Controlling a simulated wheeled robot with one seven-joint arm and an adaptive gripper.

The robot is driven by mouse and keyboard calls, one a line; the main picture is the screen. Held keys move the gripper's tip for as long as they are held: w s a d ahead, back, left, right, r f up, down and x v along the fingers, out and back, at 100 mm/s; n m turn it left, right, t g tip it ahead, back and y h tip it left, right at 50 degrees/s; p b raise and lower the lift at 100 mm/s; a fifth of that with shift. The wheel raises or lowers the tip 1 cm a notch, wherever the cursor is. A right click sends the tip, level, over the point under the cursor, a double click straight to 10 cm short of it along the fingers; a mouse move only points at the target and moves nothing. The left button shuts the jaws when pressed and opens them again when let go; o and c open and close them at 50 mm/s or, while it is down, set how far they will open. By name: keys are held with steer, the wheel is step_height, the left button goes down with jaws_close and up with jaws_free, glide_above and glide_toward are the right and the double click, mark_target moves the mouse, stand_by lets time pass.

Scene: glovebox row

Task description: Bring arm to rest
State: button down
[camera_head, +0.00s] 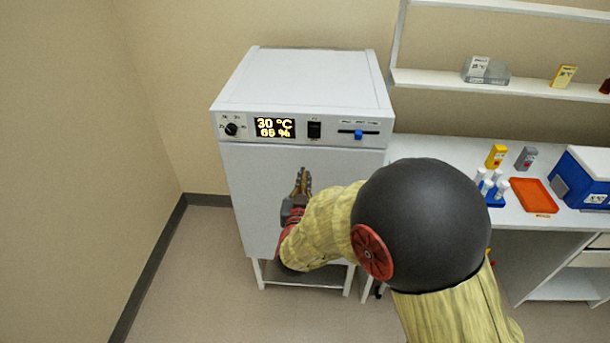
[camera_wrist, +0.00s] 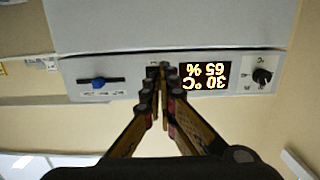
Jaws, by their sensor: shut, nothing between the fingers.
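My gripper (camera_head: 303,182) is shut and empty, in front of the white incubator (camera_head: 310,75), its fingertips over the upper part of the door. In the wrist view my gripper (camera_wrist: 162,75) points at the control panel (camera_wrist: 130,85), which shows upside down, and its fingers hide part of it. The panel display (camera_head: 274,127) reads 30 °C and 65 %. A dial (camera_head: 231,129) is left of it, and a black switch (camera_head: 314,130) and a blue slider (camera_head: 358,134) are right of it. My arm covers the door's lower right part.
A white bench (camera_head: 450,155) on the right holds an orange tray (camera_head: 533,196), a blue rack of tubes (camera_head: 493,192), a blue-and-white box (camera_head: 585,178) and small bottles. A shelf (camera_head: 430,82) hangs above it. The floor (camera_head: 190,270) at left is clear.

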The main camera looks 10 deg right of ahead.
stand_by(0.3)
steer(key=s+a+f+n+g+y, duration=0.1)
steer(key=s+a+f+g+y, duration=0.1)
steer(key=a+f+g, duration=0.3)
steer(key=s+a+f+n+y, duration=0.1)
steer(key=s+a+f+y, duration=0.15)
steer(key=f, duration=0.45)
steer(key=s+a+f+n+g+y+b, duration=0.1)
steer(key=s+a+g+y, duration=0.25)
steer(key=s, duration=0.45)
steer(key=s+d+r+g+h+b, duration=0.1)
steer(key=s+d+r+b, duration=0.3)
steer(key=s+d, duration=0.3)
steer(key=s+d+r+g+h+b, duration=0.1)
steer(key=s+d+r+b, duration=0.4)
steer(key=s, duration=0.9)
steer(key=shift+s+d+r+n+h, duration=0.2)
steer(key=shift+d+r+n+h, duration=0.15)
steer(key=shift+d+r, duration=0.7)
